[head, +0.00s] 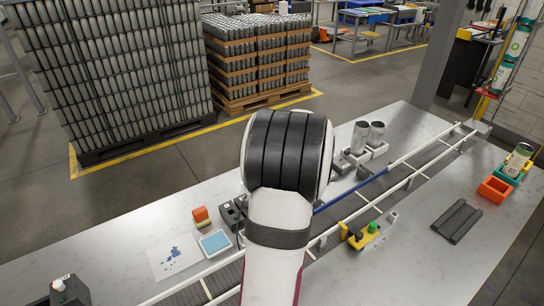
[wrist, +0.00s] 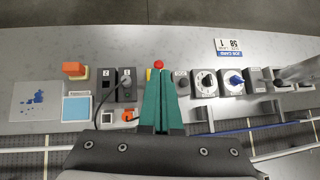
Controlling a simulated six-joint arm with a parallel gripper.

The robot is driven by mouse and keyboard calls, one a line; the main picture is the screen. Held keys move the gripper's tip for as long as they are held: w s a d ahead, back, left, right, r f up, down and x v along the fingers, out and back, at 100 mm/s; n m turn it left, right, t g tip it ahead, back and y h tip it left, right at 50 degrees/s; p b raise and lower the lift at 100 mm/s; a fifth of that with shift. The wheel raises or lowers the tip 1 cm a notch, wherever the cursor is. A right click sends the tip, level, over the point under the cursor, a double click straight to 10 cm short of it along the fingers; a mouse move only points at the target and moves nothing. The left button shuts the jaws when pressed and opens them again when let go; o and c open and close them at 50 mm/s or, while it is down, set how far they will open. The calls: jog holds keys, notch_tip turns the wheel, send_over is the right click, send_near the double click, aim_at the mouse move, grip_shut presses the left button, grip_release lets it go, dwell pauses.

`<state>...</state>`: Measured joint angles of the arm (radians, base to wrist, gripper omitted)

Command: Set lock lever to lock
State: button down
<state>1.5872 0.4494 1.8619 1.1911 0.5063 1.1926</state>
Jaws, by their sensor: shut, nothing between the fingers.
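My gripper (wrist: 160,74) shows in the wrist view as two green fingers, shut and empty, pointing at the row of control boxes at the back of the bench. A red ball-like knob (wrist: 158,64) shows just beyond the fingertips; a yellow piece (wrist: 149,75) shows beside them, and the rest is hidden behind the fingers. I cannot tell whether this is the lock lever, or whether the fingers touch it. No lock marking is readable. In the head view my arm hides the gripper and most of the control boxes.
Left of the fingers are a dark switch box (wrist: 126,84), a light-blue pad (wrist: 76,108) and an orange-topped block (wrist: 75,70). To the right are a white dial (wrist: 205,82) and a blue-knobbed dial (wrist: 235,81). A rail conveyor (head: 375,207) crosses the bench; metal cans (head: 359,137) stand behind it.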

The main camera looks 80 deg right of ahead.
jog(key=shift+s+a+r, duration=0.1)
jog(key=shift+a+r, duration=0.1)
jog(key=shift+r, duration=0.4)
jog(key=shift+s+a+r, duration=0.1)
jog(key=shift+a+r, duration=0.15)
jog(key=shift+r, duration=0.35)
jog(key=shift+s+a+r, duration=0.1)
jog(key=shift+a+r, duration=0.1)
jog(key=shift+r, duration=0.4)
jog(key=shift+w, duration=0.1)
